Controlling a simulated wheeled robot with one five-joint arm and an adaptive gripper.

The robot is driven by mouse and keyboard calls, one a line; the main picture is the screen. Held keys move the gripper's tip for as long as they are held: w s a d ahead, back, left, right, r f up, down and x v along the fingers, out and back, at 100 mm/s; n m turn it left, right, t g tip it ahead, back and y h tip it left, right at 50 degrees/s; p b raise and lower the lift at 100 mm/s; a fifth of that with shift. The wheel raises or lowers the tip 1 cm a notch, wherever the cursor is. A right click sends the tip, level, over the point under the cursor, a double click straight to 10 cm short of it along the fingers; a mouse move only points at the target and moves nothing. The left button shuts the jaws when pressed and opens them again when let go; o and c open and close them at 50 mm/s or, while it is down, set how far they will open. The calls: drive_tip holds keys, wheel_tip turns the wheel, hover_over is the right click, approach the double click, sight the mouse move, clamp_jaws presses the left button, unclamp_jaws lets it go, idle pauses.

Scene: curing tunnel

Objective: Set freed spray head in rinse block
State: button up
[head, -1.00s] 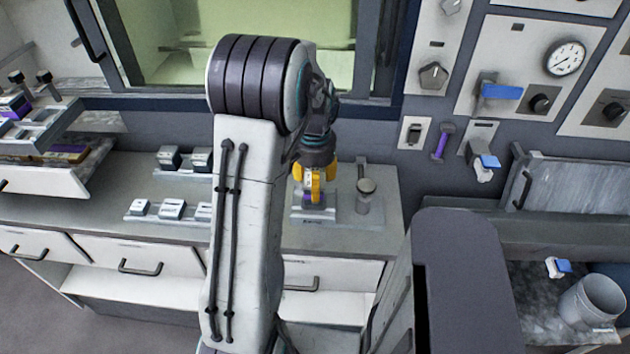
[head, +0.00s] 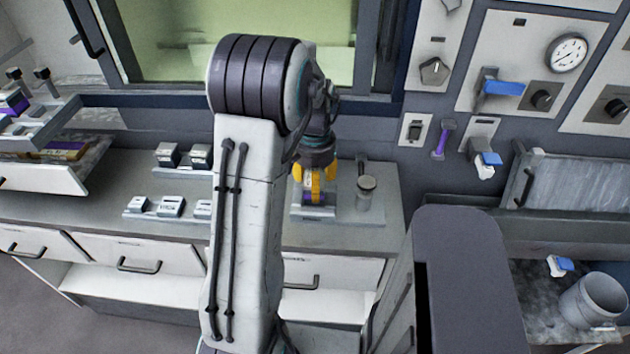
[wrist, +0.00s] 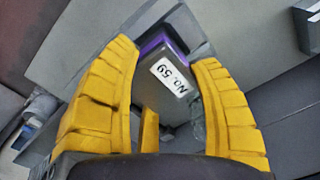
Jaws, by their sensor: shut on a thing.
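My gripper (head: 315,178) has yellow fingers and points down over the counter, right of my arm. It is shut on a grey spray head with a purple band (head: 313,198). A low pale grey block (head: 302,212), which may be the rinse block, is directly beneath the gripper. The spray head is at or just above it; the fingers hide the contact, so I cannot tell whether it is seated.
A small round-topped post (head: 366,186) stands close to the right of the gripper. Grey labelled blocks (head: 171,206) sit on the counter (head: 150,236) at left. Behind is a wall panel with a gauge (head: 567,53). A bucket (head: 594,300) stands at lower right.

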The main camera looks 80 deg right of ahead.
drive_tip(key=shift+f+b, duration=0.65)
drive_tip(key=shift+f, duration=0.15)
idle(0.4)
drive_tip(key=o, duration=1.3)
drive_tip(key=shift+o, duration=0.2)
drive_tip(key=shift+r, duration=0.1)
